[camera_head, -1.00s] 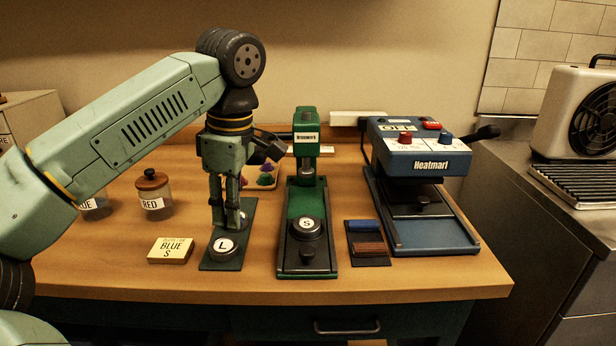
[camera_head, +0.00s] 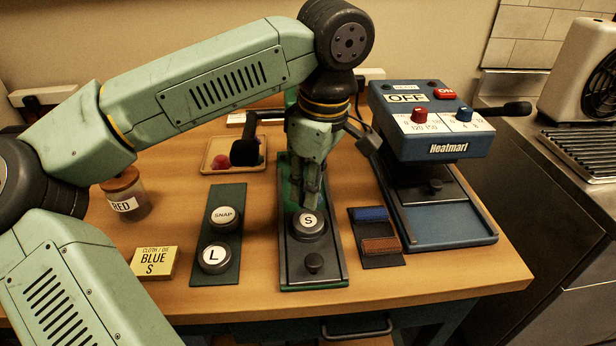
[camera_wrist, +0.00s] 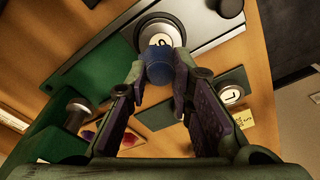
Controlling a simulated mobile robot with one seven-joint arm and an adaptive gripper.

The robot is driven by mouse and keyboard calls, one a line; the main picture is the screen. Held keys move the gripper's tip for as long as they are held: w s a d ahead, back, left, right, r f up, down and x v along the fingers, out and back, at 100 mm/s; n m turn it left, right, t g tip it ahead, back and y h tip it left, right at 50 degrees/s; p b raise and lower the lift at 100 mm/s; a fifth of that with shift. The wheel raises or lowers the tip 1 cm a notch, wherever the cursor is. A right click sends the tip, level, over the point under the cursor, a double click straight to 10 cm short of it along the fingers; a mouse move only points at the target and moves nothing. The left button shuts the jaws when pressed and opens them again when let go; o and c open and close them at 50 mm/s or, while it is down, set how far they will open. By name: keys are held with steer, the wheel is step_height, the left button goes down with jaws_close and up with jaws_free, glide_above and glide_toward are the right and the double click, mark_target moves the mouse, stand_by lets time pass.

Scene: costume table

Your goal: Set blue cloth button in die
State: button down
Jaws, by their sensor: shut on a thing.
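My gripper (camera_head: 308,196) is low over the green press, just behind and above the die marked S (camera_head: 308,224). In the wrist view, my gripper (camera_wrist: 158,74) is shut on the blue cloth button (camera_wrist: 158,62), which shows as a small rounded blue piece between the fingertips. In that view the button overlaps the near edge of the die (camera_wrist: 160,32); I cannot tell whether they touch. In the head view the fingers hide the button. The die sits on the sliding plate of the green press (camera_head: 290,262), whose upper part is behind my arm.
A card reading BLUE S (camera_head: 155,263) lies at left. A dark plate (camera_head: 231,194) holds dies marked SNAP and L. A pad with blue and brown bars (camera_head: 384,258) and the blue Heatmarl press (camera_head: 436,150), reading OFF, stand right. A RED jar (camera_head: 127,197) stands left; a tray (camera_head: 214,146) lies behind.

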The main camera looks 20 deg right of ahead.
mark_target(309, 221)
steer(key=shift+w+f+b, duration=0.1)
steer(key=shift+f+b, duration=1.05)
steer(key=shift+f, duration=0.9)
steer(key=shift+f+b, duration=0.55)
steer(key=c, duration=1.7)
jaws_free()
step_height(309, 221, up, 11)
steer(key=s+p, duration=0.1)
steer(key=p, duration=0.6)
steer(key=shift+d+p, duration=0.3)
steer(key=shift+d, duration=0.1)
steer(key=shift+s+f, duration=0.1)
